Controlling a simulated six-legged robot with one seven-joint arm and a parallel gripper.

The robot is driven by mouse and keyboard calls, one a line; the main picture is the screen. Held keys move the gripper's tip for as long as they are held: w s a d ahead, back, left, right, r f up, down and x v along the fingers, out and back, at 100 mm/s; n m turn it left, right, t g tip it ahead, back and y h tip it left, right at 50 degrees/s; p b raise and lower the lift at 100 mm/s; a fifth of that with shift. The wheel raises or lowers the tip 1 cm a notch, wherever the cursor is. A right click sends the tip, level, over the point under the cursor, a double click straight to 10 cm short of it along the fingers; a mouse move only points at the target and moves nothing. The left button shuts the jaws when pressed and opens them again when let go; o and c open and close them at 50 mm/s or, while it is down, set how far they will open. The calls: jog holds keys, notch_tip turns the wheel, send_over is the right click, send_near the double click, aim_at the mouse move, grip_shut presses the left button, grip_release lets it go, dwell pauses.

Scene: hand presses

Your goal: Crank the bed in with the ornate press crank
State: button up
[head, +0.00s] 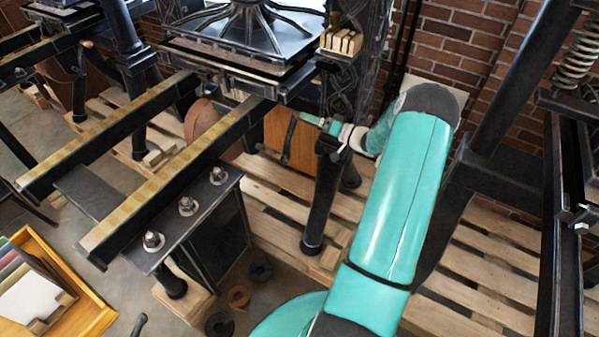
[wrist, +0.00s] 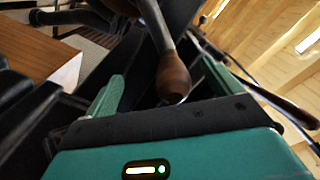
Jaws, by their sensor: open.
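The ornate press (head: 345,75) stands at the back middle in the head view, with its bed (head: 225,65) under the platen, on two long rails (head: 180,175) that run towards the lower left. My gripper (head: 318,122) is beside the press's right side, small and partly hidden by my arm. In the wrist view my gripper (wrist: 162,88) is open, with one green finger on each side of a brown wooden crank handle (wrist: 173,75) on a metal rod. The handle lies between the fingers, nearer the right one. I cannot tell whether either finger touches it.
A dark press post (head: 325,195) stands just below my gripper. Another press frame (head: 505,125) rises at the right. Wooden pallets (head: 285,200) lie beneath, and a brick wall (head: 465,45) is behind. A yellow wooden tray (head: 95,315) with papers is at the lower left.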

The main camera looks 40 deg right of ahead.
jog(key=v, duration=0.7)
dwell(0.4)
jog(key=shift+r, duration=0.1)
dwell(0.4)
